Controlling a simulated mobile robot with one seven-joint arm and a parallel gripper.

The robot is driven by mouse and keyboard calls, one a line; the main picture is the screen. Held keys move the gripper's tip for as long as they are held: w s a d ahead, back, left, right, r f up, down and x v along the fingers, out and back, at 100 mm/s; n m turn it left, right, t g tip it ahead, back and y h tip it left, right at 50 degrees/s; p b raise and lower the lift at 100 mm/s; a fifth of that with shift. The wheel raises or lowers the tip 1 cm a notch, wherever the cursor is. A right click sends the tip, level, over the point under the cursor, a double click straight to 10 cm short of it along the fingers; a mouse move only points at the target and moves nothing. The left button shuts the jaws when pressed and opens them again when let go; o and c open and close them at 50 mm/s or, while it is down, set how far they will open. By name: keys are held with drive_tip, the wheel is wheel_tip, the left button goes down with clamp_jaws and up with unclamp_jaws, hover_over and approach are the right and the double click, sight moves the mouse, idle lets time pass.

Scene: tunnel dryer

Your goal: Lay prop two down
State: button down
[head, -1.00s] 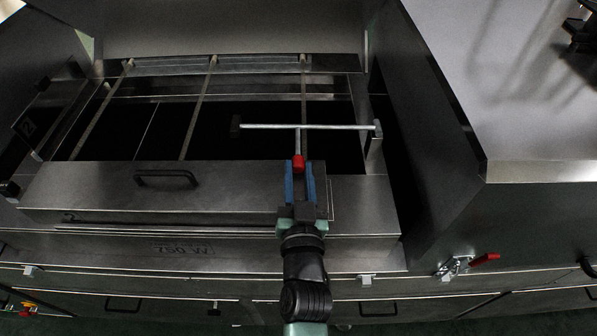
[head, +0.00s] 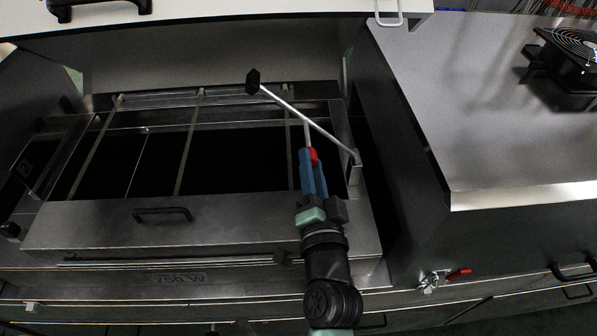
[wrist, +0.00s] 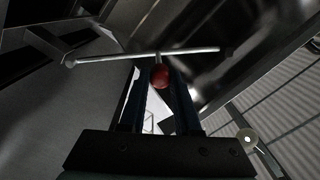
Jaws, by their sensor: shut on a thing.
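The prop is a thin pale metal bar (head: 314,127) with a dark foot at its upper left end and a short stem with a red grip (head: 314,156). My gripper (head: 312,170) is shut on the red grip and holds the bar tilted over the right part of the open bay. The bar's lower right end is close to the bracket (head: 354,170) at the bay's right edge; I cannot tell whether they touch. In the wrist view the bar (wrist: 140,55) lies across beyond the red ball-shaped grip (wrist: 159,76), between my fingers.
The dark open bay (head: 230,160) has thin rails across it. A front panel with a black handle (head: 162,214) borders it. A metal housing (head: 480,120) with a black fan (head: 572,55) stands to the right. A red-handled latch (head: 456,274) is at the lower right.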

drive_tip(key=shift+d+r+m+p, duration=0.3)
drive_tip(key=shift+d+r+m, duration=0.8)
drive_tip(key=shift+d, duration=0.15)
drive_tip(key=c, duration=0.6)
unclamp_jaws()
drive_tip(key=shift+f, duration=0.1)
drive_tip(key=s+b, duration=0.4)
drive_tip(key=s, duration=0.9)
drive_tip(key=shift+d+f, duration=0.15)
drive_tip(key=shift+f, duration=0.05)
